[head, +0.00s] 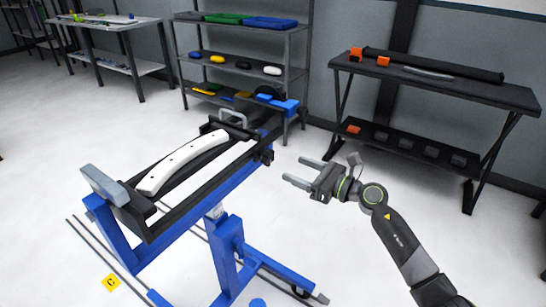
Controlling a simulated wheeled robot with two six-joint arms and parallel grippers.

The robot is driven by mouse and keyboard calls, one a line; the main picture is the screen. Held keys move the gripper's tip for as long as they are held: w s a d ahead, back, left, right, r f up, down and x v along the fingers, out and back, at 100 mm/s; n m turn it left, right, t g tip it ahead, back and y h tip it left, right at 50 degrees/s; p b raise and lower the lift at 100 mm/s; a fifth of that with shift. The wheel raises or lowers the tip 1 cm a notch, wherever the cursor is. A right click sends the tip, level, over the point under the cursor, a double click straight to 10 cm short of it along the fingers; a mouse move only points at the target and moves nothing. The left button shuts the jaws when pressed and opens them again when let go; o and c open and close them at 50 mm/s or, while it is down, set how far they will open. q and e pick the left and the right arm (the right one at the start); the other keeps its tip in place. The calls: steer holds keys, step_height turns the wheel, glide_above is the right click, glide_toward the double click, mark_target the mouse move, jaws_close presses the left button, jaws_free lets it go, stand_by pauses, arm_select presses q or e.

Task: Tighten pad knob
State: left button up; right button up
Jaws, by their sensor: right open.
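A blue stand (227,243) carries a black frame (150,226) with a pale curved strip (183,160) lying along it. A grey pad (104,187) stands tilted at the frame's near left end. A small dark knob-like part (267,155) sits on the right side of the frame's far end; I cannot tell for sure that it is the pad knob. My right gripper (294,171) is open and empty, its two fingers pointing left toward that part, with a gap between them. My left gripper is out of view.
A shelf rack (242,77) with trays and coloured items stands behind the stand. A dark table (436,85) with orange blocks and a black roll is at the back right. A workbench (110,24) is at the far left. The white floor is clear around my right arm.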

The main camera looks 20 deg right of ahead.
mark_target(271, 159)
steer(key=x, duration=0.8)
steer(key=shift+w+a, duration=0.25)
steer(key=shift+w, duration=0.05)
steer(key=c, duration=1)
steer(key=shift+p, duration=0.3)
